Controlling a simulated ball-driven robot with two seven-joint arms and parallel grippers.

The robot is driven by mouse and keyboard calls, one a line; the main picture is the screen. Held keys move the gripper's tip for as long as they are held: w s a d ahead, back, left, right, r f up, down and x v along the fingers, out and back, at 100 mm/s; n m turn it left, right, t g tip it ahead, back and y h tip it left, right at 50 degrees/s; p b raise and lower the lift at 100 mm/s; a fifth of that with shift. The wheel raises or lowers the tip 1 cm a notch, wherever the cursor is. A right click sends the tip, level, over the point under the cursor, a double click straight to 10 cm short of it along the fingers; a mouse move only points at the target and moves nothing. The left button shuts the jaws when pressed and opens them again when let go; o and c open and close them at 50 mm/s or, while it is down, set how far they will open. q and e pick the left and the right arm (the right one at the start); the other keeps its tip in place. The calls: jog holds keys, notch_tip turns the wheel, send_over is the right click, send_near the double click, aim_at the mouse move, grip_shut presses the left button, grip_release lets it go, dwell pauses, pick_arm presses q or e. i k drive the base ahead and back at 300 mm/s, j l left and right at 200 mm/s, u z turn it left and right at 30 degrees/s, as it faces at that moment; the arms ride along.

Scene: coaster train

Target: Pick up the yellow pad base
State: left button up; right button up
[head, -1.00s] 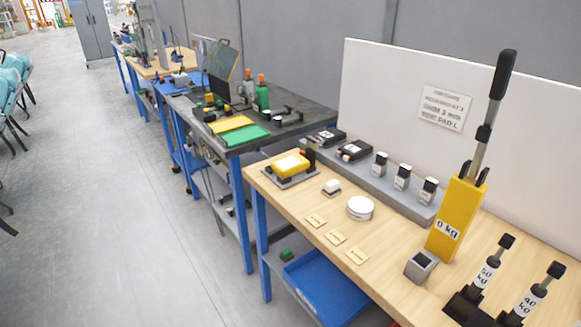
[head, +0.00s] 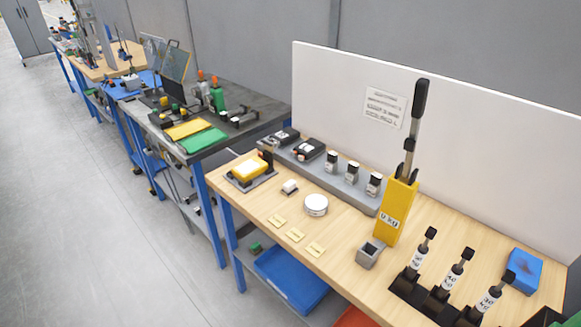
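A yellow block (head: 250,170) sits on a dark grey plate (head: 262,182) at the left end of the wooden bench; it may be the yellow pad base, but I cannot tell for certain. A flat yellow sheet (head: 189,129) lies beside a green sheet (head: 203,141) on the darker bench behind. Neither of my grippers shows in the head view.
The wooden bench (head: 335,278) carries a white round tin (head: 316,205), a yellow lever stand (head: 395,212), a grey cup (head: 370,254), a grey rack (head: 340,183) and labelled handles (head: 457,268). A white panel (head: 460,130) stands behind. Open floor (head: 80,220) lies left.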

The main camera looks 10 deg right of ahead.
aim_at(252, 168)
jog(key=i+j+z, duration=0.25)
jog(key=z, duration=0.25)
jog(key=i+j+z, duration=0.3)
jog(key=z, duration=0.2)
